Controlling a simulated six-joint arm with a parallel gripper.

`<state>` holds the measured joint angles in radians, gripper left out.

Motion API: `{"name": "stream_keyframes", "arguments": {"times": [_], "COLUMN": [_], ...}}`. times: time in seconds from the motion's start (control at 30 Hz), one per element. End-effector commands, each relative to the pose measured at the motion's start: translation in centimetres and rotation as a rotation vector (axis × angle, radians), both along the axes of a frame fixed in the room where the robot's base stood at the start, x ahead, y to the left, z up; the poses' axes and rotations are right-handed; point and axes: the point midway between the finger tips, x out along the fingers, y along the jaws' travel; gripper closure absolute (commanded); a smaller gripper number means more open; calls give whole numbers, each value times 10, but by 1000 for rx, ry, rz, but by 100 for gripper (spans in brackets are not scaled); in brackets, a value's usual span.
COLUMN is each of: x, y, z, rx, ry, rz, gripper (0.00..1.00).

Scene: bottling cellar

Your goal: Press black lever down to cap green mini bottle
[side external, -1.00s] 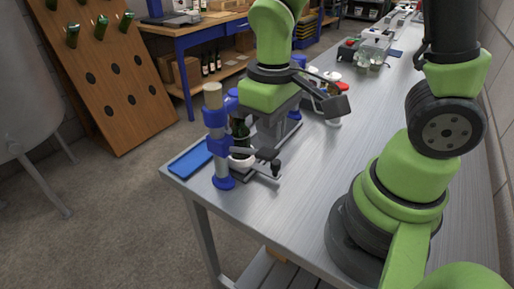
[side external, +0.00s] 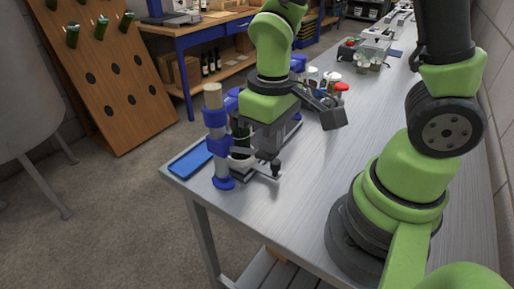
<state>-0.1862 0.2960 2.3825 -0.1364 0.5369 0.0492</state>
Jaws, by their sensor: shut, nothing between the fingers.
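The bench capper with its blue column (side external: 215,140) stands near the table's front left corner. A dark green mini bottle (side external: 240,133) is upright at the capper, partly hidden by the column and my gripper. My gripper (side external: 266,157) is shut and empty, pointing down at the capper's right side, directly over the black lever. The lever's dark end (side external: 275,169) shows just below the fingers. Most of the lever is hidden behind the gripper. I cannot tell for certain whether the fingertips touch it.
A blue tray (side external: 190,162) lies left of the capper at the table edge. Small jars with red and white lids (side external: 335,85) stand behind my gripper. The metal tabletop (side external: 300,190) is clear to the right and in front.

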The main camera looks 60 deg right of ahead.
Motion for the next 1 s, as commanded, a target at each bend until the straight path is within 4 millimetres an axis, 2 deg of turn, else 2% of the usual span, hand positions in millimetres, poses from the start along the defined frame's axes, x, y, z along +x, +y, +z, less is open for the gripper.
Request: {"name": "stream_keyframes", "arguments": {"times": [0.13, 1.0], "x": [0, 0], "y": [0, 0], "z": [-6, -14], "rx": [-1, 0], "ry": [2, 0], "rz": [1, 0], "gripper": [100, 100]}}
